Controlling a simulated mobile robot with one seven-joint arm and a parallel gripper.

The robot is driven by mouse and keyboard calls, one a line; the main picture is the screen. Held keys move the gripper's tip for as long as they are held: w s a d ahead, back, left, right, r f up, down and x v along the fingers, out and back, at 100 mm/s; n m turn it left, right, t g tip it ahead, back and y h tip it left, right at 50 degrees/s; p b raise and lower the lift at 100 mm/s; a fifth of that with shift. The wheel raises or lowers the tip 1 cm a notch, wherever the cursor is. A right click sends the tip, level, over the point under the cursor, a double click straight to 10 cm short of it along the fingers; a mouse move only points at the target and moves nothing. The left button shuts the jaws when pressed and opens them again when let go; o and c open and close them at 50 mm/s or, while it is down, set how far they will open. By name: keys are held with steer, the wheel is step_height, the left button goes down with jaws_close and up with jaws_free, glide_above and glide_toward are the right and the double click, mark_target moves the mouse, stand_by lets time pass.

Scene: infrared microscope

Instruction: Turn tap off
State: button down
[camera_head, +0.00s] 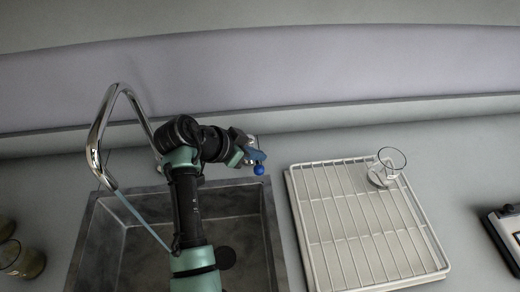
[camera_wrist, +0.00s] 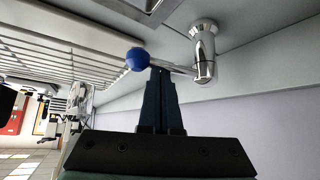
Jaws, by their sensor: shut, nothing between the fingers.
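The chrome tap spout (camera_head: 100,135) arches over the sink (camera_head: 130,235) at the left, and a thin pale blue stream of water (camera_head: 145,222) runs from its end. The tap handle is a chrome post (camera_wrist: 204,58) with a thin lever ending in a blue ball (camera_wrist: 137,59). My gripper (camera_wrist: 160,72) is shut and empty. Its fingertips are at the lever, close beside the ball; I cannot tell whether they touch. My arm hides part of the sink and the spout's base.
A white wire drying rack (camera_head: 296,200) stands right of the sink, with a clear glass (camera_head: 388,165) at its back right. Brownish glass vessels (camera_head: 22,262) sit at the far left. A dark device (camera_head: 508,230) is at the right edge. The back wall runs behind.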

steer(key=shift+s+a, duration=0.15)
steer(key=shift+a, duration=0.45)
stand_by(0.3)
steer(key=shift+d+r, duration=0.1)
steer(key=shift+d, duration=0.4)
steer(key=a+r+p, duration=0.1)
steer(key=a+r, duration=0.2)
steer(key=r, duration=0.5)
steer(key=shift+s+a, duration=0.2)
steer(key=shift+a, duration=0.1)
steer(key=shift+f, duration=0.1)
